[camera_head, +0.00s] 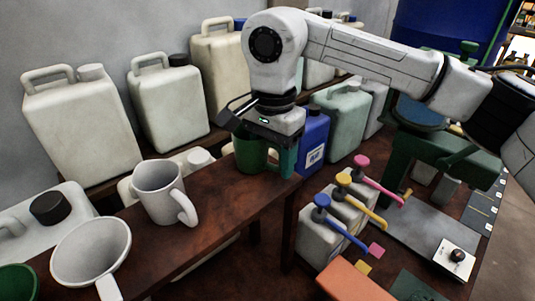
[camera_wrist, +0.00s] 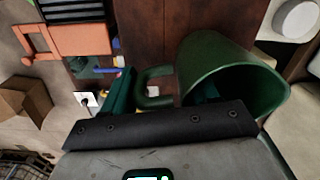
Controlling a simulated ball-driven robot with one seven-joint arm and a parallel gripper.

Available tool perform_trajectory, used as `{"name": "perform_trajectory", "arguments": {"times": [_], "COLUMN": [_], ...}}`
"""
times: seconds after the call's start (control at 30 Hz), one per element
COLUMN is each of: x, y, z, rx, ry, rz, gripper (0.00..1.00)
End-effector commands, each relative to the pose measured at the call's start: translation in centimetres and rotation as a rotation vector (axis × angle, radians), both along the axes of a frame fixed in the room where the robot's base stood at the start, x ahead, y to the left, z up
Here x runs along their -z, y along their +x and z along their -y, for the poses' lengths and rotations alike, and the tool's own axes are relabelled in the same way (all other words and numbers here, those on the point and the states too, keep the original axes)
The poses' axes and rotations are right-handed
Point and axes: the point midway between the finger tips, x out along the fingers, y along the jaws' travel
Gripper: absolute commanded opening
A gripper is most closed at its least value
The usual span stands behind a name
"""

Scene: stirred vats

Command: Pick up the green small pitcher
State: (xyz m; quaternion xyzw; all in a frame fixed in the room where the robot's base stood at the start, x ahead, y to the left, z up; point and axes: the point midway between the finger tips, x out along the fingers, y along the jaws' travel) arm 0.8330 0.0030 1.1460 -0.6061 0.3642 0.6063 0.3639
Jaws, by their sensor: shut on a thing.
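The green small pitcher (camera_head: 249,154) stands upright at the far end of the brown wooden shelf, below my gripper (camera_head: 272,150). In the wrist view the pitcher (camera_wrist: 235,70) shows its open mouth on the right and its handle toward the left. My gripper (camera_wrist: 162,92) is shut on the pitcher at its handle side. One green finger is outside the handle, and the other appears to reach inside the rim. The exact contact is partly hidden. I cannot tell whether the base touches the wood.
A white pitcher (camera_head: 160,190) and a larger white pitcher (camera_head: 91,252) stand nearer on the shelf (camera_head: 218,211). A blue canister (camera_head: 312,140) is close right of my gripper. Pale jugs (camera_head: 168,105) line the back. Pump bottles (camera_head: 347,208) stand lower right.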

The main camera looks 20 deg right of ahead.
Motion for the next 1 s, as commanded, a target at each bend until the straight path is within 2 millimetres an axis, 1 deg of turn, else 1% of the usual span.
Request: {"name": "perform_trajectory", "arguments": {"times": [0.27, 0.5, 1.0], "x": [-1.0, -3.0, -7.8], "y": [0.1, 0.1, -3.5], "z": [0.0, 0.0, 1.9], "rx": [0.001, 0.001, 0.001], "ry": [0.0, 0.001, 0.0], "rz": [0.002, 0.003, 0.004], "gripper": [0.08, 0.08, 0.08]}}
